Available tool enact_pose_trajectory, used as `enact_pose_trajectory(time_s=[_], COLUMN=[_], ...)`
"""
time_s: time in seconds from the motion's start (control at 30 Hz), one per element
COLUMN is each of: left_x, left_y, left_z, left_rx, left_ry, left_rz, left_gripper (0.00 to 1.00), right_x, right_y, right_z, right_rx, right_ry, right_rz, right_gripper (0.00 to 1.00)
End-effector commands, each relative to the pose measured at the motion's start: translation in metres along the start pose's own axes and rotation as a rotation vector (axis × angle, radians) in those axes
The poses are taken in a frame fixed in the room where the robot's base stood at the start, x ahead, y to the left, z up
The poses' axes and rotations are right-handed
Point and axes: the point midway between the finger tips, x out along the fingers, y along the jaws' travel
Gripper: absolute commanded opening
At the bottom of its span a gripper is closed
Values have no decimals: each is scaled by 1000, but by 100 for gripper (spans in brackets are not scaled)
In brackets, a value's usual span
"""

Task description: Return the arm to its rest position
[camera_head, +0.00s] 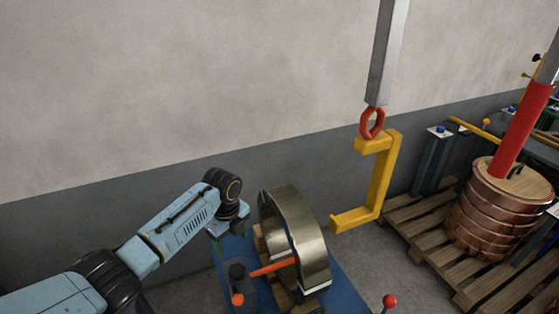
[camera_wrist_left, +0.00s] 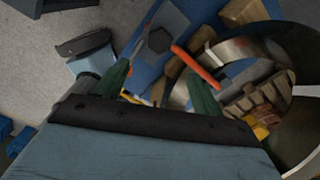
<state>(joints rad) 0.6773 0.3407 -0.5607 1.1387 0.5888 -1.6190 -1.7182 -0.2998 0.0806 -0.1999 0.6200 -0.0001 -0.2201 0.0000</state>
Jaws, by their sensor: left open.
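My left arm comes in from the left in the head view, bent at the wrist, with its left gripper (camera_head: 232,222) pointing down beside a large metal ring (camera_head: 297,222). In the left wrist view the two green fingers of the left gripper (camera_wrist_left: 162,84) stand apart with nothing held between them. An orange bar (camera_wrist_left: 197,68) lies beyond the fingertips, and the metal ring (camera_wrist_left: 238,50) is to the right. My right gripper is in neither view.
The ring stands on a blue base (camera_head: 345,292) with wooden blocks. A yellow C-shaped hook (camera_head: 380,180) hangs to its right. A copper coil (camera_head: 497,222) stands on a wooden pallet (camera_head: 430,240) at the right. The grey wall is behind; the space above my arm is clear.

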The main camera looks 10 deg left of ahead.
Motion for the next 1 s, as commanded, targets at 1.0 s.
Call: enact_pose_trajectory(time_s=[1.0], left_x=[6], left_y=[208], left_z=[-170], left_rx=[-1505], left_ry=[174], left_rz=[-251], left_gripper=[69], right_x=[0], right_y=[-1], right_z=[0], right_rx=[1], right_ry=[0], right_rz=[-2], right_gripper=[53])
